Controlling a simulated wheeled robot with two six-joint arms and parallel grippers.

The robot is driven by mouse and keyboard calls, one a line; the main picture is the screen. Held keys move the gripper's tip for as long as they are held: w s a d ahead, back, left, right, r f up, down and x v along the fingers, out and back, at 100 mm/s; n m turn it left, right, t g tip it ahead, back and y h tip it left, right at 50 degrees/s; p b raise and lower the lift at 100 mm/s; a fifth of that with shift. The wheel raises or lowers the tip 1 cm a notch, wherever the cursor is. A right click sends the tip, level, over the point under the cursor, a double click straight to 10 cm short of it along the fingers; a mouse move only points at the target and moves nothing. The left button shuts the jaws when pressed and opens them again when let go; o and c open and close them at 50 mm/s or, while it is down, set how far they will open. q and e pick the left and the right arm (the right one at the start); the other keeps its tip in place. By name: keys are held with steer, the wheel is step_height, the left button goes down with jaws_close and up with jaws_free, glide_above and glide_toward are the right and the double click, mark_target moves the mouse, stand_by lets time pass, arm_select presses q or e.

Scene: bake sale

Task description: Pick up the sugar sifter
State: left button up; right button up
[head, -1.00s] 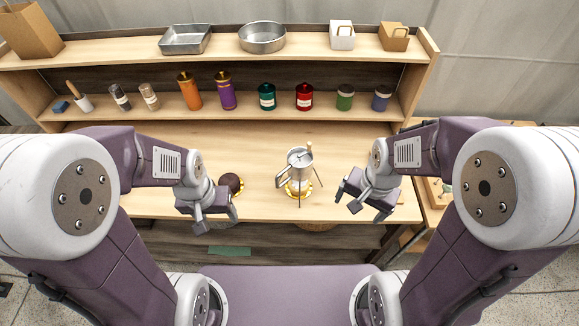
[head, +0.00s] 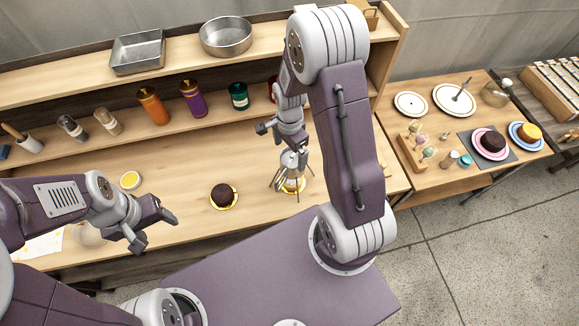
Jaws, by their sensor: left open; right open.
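My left gripper (head: 155,226) is open and empty, over the counter's front edge at the left, well apart from the sifter.
A dark round cake (head: 223,195) on a gold board sits left of the sifter. A yellow-topped round item (head: 130,180) is farther left. Shelves behind hold several shakers and two metal pans (head: 226,36). A side table (head: 477,110) at right holds plates and cakes.

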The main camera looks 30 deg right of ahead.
mark_target(289, 160)
steer(key=shift+w+a+f+p, duration=0.15)
steer(key=shift+f+p, duration=0.1)
steer(key=shift+f, duration=0.25)
steer(key=shift+s+a+f+p, duration=0.15)
steer(key=shift+f+p, duration=0.1)
steer(key=shift+f, duration=0.2)
steer(key=f, duration=0.3)
steer(key=shift+s+d, duration=0.35)
steer(key=shift+s, duration=0.05)
steer(key=shift+w+a+f, duration=0.1)
steer(key=shift+w+a, duration=0.05)
steer(key=shift+w, duration=0.15)
steer(key=shift+w+a, duration=0.1)
steer(key=c, duration=0.9)
steer(key=shift+s, duration=0.2)
steer(key=c, duration=0.8)
steer(key=shift+w, duration=0.15)
